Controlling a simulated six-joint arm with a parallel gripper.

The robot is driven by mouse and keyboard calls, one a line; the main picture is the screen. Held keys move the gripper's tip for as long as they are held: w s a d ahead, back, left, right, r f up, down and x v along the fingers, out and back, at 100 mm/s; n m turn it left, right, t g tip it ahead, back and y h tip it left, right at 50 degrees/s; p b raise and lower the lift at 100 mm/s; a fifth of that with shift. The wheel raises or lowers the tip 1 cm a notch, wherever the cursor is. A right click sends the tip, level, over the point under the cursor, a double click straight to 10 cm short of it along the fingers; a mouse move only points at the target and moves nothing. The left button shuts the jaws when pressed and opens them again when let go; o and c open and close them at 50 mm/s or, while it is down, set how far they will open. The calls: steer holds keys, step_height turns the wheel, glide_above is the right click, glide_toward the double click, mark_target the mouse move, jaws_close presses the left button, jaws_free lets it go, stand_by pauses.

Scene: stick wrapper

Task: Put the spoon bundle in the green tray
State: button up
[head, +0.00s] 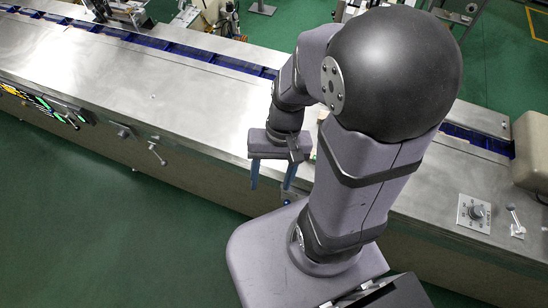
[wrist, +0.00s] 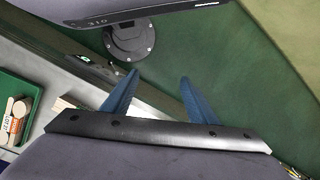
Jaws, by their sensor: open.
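My gripper (head: 270,182) hangs with its blue fingers apart and empty, at the front edge of the metal counter in the head view. In the wrist view its fingers (wrist: 158,78) point over the dark green floor, with nothing between them. A green tray (wrist: 34,88) shows at the left edge of the wrist view, cut off by the frame. Pale wooden pieces with a printed wrapper (wrist: 13,121) lie in it. Pale stick-like pieces (wrist: 64,104) lie outside the tray, partly hidden by my gripper; I cannot tell whether they are the spoon bundle. My arm hides this area in the head view.
The long metal counter (head: 150,85) is bare to the left of my arm. A blue channel (head: 190,50) runs along its back. Knobs and a lever (head: 514,222) stand at the right, beside a beige housing (head: 533,145). Green floor (head: 90,220) lies in front.

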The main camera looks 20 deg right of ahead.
steer(key=w+n+h, duration=0.1)
steer(key=w+d+r+n+t, duration=0.1)
steer(key=w+d+r+n+h, duration=0.1)
steer(key=shift+w+d+n+t+h, duration=0.15)
steer(key=shift+w+n+t+h, duration=0.15)
steer(key=shift+n+t, duration=0.1)
step_height(320, 180, down, 9)
steer(key=b, duration=0.8)
steer(key=shift+r+b, duration=0.2)
steer(key=shift+b, duration=0.1)
